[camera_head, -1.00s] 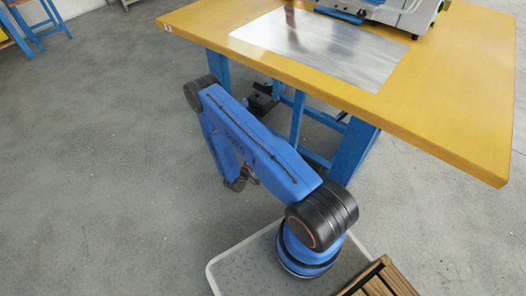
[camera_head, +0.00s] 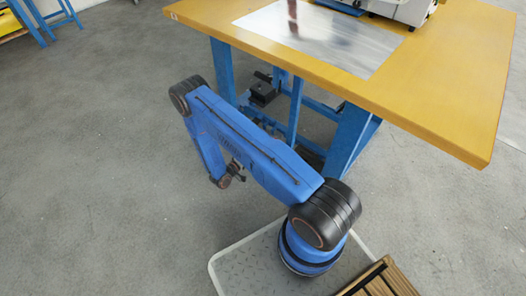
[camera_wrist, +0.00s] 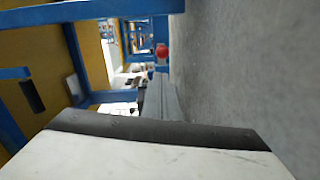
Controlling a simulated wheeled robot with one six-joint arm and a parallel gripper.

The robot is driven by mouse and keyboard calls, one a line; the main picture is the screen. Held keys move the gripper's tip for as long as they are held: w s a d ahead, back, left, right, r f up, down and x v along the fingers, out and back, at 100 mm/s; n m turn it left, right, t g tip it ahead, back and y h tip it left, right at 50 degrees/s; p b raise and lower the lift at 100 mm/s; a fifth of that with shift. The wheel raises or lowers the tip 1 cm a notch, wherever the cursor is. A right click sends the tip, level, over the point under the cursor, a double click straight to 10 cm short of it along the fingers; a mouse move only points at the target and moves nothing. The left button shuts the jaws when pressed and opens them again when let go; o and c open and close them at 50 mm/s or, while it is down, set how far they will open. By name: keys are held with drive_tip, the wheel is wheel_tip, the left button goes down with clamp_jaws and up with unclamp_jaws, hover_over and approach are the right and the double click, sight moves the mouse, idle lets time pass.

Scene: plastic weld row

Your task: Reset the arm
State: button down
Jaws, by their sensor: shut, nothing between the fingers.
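My blue arm is folded in the head view. Its black elbow joint is at the upper left, in front of the yellow table. The forearm hangs down from it to a small dark wrist part. The gripper itself is mostly hidden behind the upper arm there. In the wrist view my gripper (camera_wrist: 163,92) shows as grey fingers closed together, beyond a white housing with a dark edge. It is shut and empty, and I see nothing touching it.
The yellow table (camera_head: 440,110) on blue legs stands close ahead, with a metal sheet (camera_head: 335,42) and part of a machine (camera_head: 405,10) on it. A black pedal-like part (camera_head: 262,92) is under it. The grey floor (camera_head: 100,170) at left is clear. A slatted wooden piece (camera_head: 385,280) is at lower right.

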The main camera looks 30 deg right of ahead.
drive_tip(key=shift+s+a, duration=0.1)
drive_tip(key=shift+a, duration=0.4)
wheel_tip(320, 180, up, 30)
drive_tip(key=s+d+m+g+y, duration=0.2)
drive_tip(key=m+g, duration=0.2)
drive_tip(key=g, duration=0.4)
drive_tip(key=s+a+r+y, duration=0.1)
drive_tip(key=s+r+y, duration=0.3)
drive_tip(key=r, duration=0.5)
drive_tip(key=s+r+y, duration=0.2)
drive_tip(key=s+r, duration=0.5)
drive_tip(key=r, duration=0.1)
drive_tip(key=s+a+r+n+t+y, duration=0.1)
drive_tip(key=s+a+r+t+y, duration=0.3)
drive_tip(key=s+r, duration=0.3)
drive_tip(key=s+a+r+n+t+y, duration=0.1)
drive_tip(key=s+a+r+t+y, duration=0.2)
drive_tip(key=s+a+r, duration=0.4)
drive_tip(key=s+r+y, duration=0.1)
drive_tip(key=s, duration=0.8)
drive_tip(key=shift+a+r+n+t+y, duration=0.15)
drive_tip(key=shift+r+n+t+y, duration=0.15)
drive_tip(key=shift+n+t, duration=0.1)
